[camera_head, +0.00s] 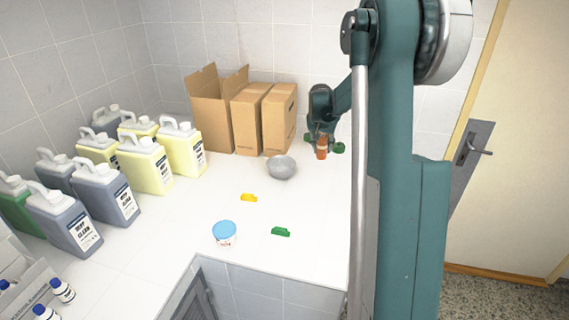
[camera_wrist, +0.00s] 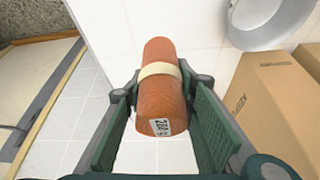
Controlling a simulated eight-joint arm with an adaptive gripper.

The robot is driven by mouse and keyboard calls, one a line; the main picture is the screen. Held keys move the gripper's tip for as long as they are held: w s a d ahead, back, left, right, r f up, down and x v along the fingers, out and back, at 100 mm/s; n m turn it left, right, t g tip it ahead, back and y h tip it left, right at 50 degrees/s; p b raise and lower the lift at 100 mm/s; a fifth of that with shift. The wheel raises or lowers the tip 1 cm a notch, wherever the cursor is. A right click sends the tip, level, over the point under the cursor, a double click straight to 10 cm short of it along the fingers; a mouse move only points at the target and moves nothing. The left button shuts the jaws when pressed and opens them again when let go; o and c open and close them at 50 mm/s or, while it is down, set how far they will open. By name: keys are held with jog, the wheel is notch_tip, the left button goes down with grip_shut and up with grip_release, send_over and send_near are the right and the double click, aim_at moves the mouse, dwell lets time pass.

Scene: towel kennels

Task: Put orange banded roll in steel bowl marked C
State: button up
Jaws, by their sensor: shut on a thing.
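The orange banded roll (camera_wrist: 158,108) is an orange cylinder with a cream band and a white label on its near end. My gripper (camera_wrist: 160,92) is shut on it, with one finger on each side near the band. In the head view the roll (camera_head: 321,152) hangs upright in my gripper (camera_head: 323,146), right of the steel bowl and apart from it. The steel bowl (camera_head: 281,167) stands on the white counter and looks empty. Its rim and wall also show at the top right of the wrist view (camera_wrist: 268,35). No letter C can be read on it.
Cardboard boxes (camera_head: 246,122) stand behind the bowl. Several jugs (camera_head: 145,163) fill the left side. The counter between the bowl and the clips is clear.

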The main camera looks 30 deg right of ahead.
jog(key=w+a+r, duration=0.1)
jog(key=w+a, duration=0.4)
jog(key=a, duration=0.3)
jog(key=w+a+r, duration=0.2)
jog(key=w+a, duration=0.2)
jog(key=a, duration=0.4)
jog(key=shift+w+r, duration=0.15)
jog(key=shift+w, duration=0.2)
send_near(281, 160)
jog(key=shift+s+a, duration=0.1)
jog(key=shift+s, duration=1.5)
jog(key=shift+f+p, duration=0.3)
jog(key=shift+f, duration=1.5)
jog(key=shift+f+b, duration=0.5)
jog(key=shift+f, duration=0.15)
jog(key=o, duration=1.1)
jog(key=shift+c, duration=0.2)
